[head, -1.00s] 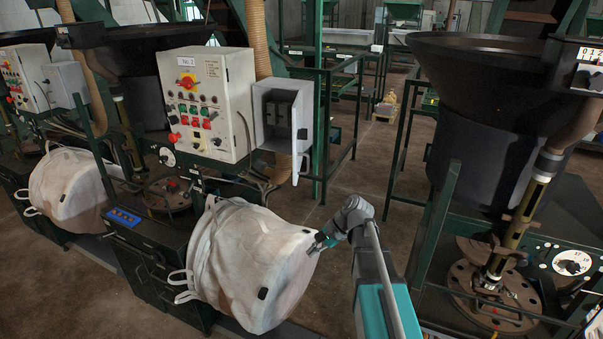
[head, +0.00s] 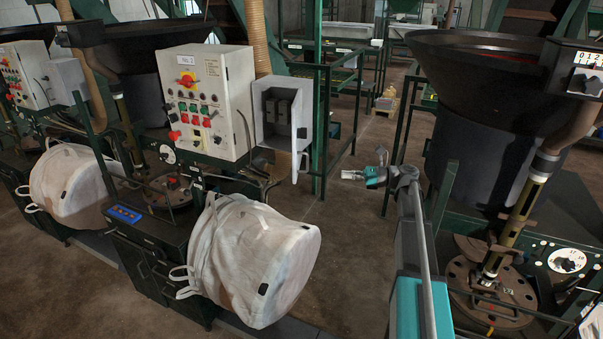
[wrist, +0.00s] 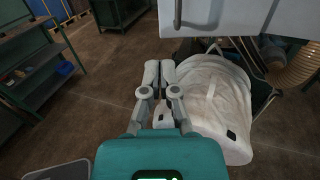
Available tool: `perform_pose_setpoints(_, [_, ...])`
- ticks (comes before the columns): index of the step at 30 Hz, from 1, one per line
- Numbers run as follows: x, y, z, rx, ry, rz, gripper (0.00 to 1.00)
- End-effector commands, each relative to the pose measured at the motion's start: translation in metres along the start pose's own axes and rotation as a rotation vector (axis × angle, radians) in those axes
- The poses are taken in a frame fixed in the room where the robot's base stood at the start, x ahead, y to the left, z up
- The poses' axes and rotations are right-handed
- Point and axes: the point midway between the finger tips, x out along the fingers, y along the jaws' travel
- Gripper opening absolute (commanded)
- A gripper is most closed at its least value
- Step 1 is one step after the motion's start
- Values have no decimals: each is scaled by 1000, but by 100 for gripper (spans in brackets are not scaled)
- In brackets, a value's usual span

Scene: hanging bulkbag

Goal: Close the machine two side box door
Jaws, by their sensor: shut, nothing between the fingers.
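The machine two control box (head: 205,103) is a pale cabinet with a "No.2" label. Its side box (head: 260,132) is on its right, with the front open and dark parts visible inside. The side box door (head: 304,135) is swung open and seen nearly edge-on at the right of the box. My gripper (head: 345,174) is shut and empty, to the right of the door and a little lower, apart from it.
A white bulk bag (head: 255,255) hangs below the side box, left of my arm; it also shows in the wrist view (wrist: 215,105). A large dark hopper (head: 480,110) stands close on the right. Open floor lies behind my gripper.

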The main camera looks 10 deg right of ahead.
Motion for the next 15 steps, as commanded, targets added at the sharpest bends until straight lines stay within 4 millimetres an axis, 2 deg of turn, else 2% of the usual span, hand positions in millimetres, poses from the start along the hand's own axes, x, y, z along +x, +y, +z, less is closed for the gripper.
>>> perform_pose_setpoints(9, [3,1,0,-2,2,1,0])
perform_pose_setpoints(15, [14,1,0,-3,2,2,0])
